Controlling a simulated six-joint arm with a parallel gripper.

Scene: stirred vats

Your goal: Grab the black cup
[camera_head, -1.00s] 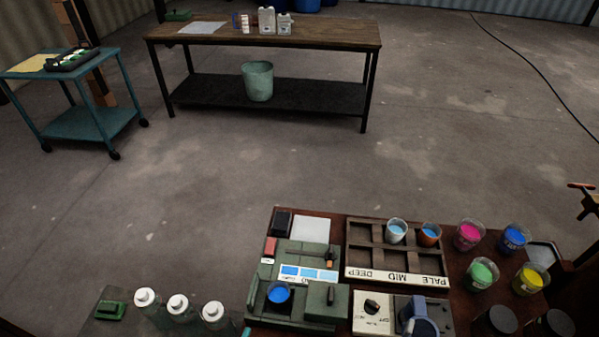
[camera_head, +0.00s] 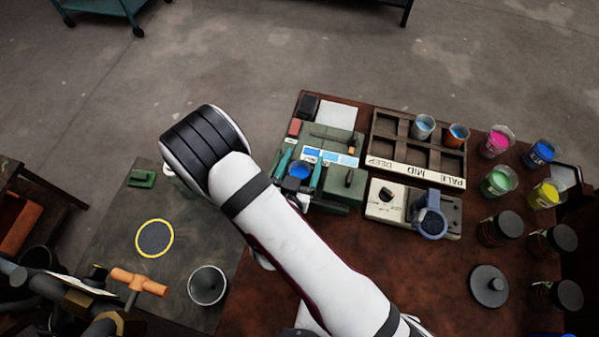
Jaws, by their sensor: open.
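The black cup (camera_head: 299,172), dark-walled with blue paint inside, stands in the green machine (camera_head: 337,143) at the left of the workbench. My gripper (camera_head: 301,165) reaches in from the left, low at the machine. Its two teal fingers are apart, one on each side of the cup. I cannot tell whether either finger touches the cup. My white arm and its black-banded joint hide part of the bench, most of the white-capped bottles and the gripper's body. Much of the cup's outer wall is hidden.
A compartment tray (camera_head: 390,150) with two paint cups stands right of the machine. A white device (camera_head: 386,199) with a blue-grey mug (camera_head: 431,221) is in front of it. Open paint cups and black-lidded jars (camera_head: 502,226) line the right. A grey cup (camera_head: 207,285) stands on the left mat.

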